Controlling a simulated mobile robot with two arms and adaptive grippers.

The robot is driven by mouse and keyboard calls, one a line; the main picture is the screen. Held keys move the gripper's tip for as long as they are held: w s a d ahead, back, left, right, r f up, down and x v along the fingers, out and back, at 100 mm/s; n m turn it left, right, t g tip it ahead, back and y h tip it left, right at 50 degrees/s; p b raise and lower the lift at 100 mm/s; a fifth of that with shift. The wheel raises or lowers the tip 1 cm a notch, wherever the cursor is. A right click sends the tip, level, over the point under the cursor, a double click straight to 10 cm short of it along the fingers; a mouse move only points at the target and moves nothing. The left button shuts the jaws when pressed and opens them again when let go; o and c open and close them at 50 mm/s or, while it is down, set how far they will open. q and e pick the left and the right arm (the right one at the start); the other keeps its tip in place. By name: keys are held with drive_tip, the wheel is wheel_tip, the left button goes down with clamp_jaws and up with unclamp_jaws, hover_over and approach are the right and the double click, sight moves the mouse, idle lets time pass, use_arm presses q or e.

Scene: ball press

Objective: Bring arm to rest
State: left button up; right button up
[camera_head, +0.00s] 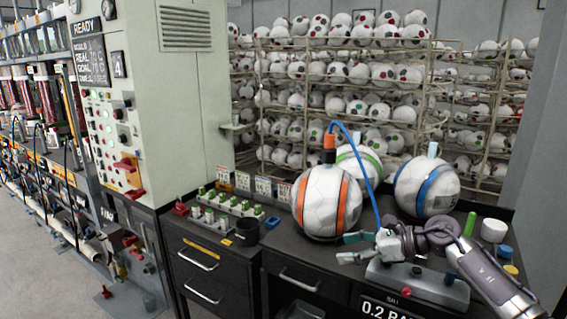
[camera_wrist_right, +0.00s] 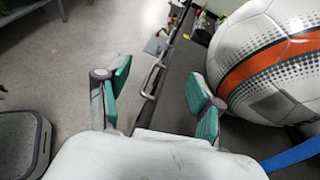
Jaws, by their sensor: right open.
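My right arm comes in from the right in the head view. Its gripper (camera_head: 354,247) is open and empty, with teal finger pads, in front of the orange-striped ball (camera_head: 322,203) and over the front of the dark bench. In the right wrist view the open gripper (camera_wrist_right: 160,95) has nothing between its fingers. The orange-striped ball (camera_wrist_right: 270,60) is beside the right finger there, and I cannot tell whether they touch. An orange-capped fitting (camera_head: 329,148) with a blue hose stands on top of that ball. My left gripper is not in view.
A blue-striped ball (camera_head: 425,188) and a green-striped ball (camera_head: 352,168) sit behind on the bench. The blue hose (camera_head: 372,175) hangs close to my gripper. A grey device (camera_head: 425,290) lies below my wrist. A control cabinet (camera_head: 185,100) stands left. Open floor (camera_wrist_right: 60,75) shows before the drawers.

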drive_tip(key=s+a+m+t+y, duration=0.25)
drive_tip(key=a+m+t, duration=0.55)
drive_tip(key=m, duration=0.6)
drive_tip(key=s+d+f+m+t+h, duration=0.1)
drive_tip(key=s+d+f+m+h, duration=0.5)
drive_tip(key=m, duration=0.6)
drive_tip(key=s+d+f+m+t+h, duration=0.1)
drive_tip(key=s+d+f+m+h, duration=0.45)
drive_tip(key=m+h, duration=0.45)
drive_tip(key=s+f+m+g, duration=0.4)
drive_tip(key=s, duration=0.5)
drive_tip(key=s+d+f+m+g+y, duration=0.1)
drive_tip(key=s+f+m+g, duration=0.35)
drive_tip(key=s, duration=0.55)
drive_tip(key=s+f+m+g, duration=0.4)
drive_tip(key=s, duration=0.5)
wheel_tip(320, 180, down, 27)
drive_tip(key=s, duration=0.2)
drive_tip(key=s+d+f+g, duration=0.2)
drive_tip(key=s+d+f, duration=0.1)
drive_tip(key=s+f, duration=1.2)
drive_tip(key=shift+s+n, duration=0.4)
drive_tip(key=shift+n, duration=0.05)
